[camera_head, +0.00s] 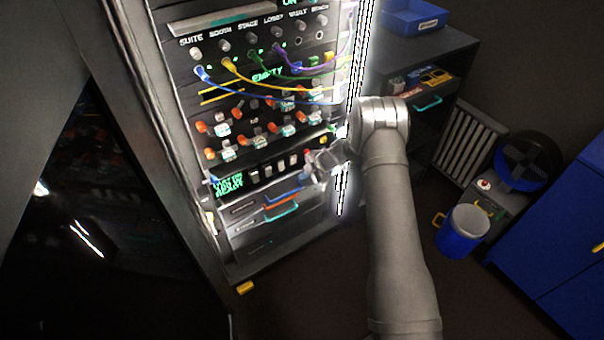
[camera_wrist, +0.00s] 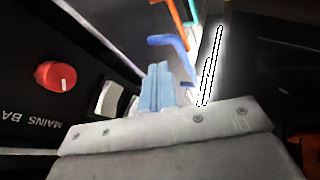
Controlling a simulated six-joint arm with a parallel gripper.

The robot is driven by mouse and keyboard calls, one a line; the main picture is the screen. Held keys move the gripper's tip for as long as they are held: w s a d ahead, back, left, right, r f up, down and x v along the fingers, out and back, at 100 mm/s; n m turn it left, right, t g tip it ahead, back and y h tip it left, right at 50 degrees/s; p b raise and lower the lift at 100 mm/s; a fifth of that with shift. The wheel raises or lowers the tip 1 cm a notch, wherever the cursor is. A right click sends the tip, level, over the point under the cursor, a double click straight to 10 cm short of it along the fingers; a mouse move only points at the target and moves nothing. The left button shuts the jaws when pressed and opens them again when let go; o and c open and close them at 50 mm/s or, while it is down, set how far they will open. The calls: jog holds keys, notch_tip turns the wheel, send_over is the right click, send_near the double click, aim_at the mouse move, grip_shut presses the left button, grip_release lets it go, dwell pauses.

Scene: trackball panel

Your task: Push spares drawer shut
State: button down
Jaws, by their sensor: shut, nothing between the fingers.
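I cannot read a label for the spares drawer. At the foot of the rack, low drawers carry a blue handle (camera_head: 288,195), an orange handle (camera_head: 280,203) and a teal handle (camera_head: 281,212). The blue handle (camera_wrist: 170,42) and orange handle (camera_wrist: 179,24) also show in the wrist view, beyond my fingers. My gripper (camera_head: 313,166) is shut and empty in front of the rack's lower right part, above these handles. In the wrist view its pale blue fingers (camera_wrist: 158,86) lie together, beside a red knob (camera_wrist: 56,76). I cannot tell whether they touch anything.
Patch cables (camera_head: 285,88) cross the rack front above. A bright light strip (camera_head: 352,80) edges the rack. At right stands a dark cabinet (camera_head: 458,45) with a teal handle (camera_head: 427,104) and a blue bin (camera_head: 413,16) on top. A blue bucket (camera_head: 458,237) stands on the floor.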

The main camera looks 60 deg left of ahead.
aim_at(289, 194)
jog(key=d+v, duration=0.1)
jog(key=v, duration=0.9)
jog(key=shift+s+d+f, duration=0.15)
jog(key=shift+d+f, duration=0.2)
jog(key=shift+d, duration=0.05)
jog(key=c, duration=2)
grip_release()
jog(key=shift+d+r, duration=0.2)
jog(key=shift+o, duration=1.2)
jog(key=shift+d, duration=0.15)
jog(key=s+d+f+n+g+y, duration=0.2)
jog(key=s+d+f+n+y, duration=0.25)
jog(key=d+f+y, duration=0.55)
jog(key=shift+n+h, duration=0.25)
jog(key=shift+h, duration=0.25)
jog(key=x, duration=0.6)
jog(key=w+x, duration=0.1)
jog(key=x, duration=0.5)
jog(key=f+x, duration=0.1)
jog(key=x, duration=0.5)
jog(key=shift+w+a, duration=0.15)
jog(key=shift+a, duration=0.5)
grip_shut()
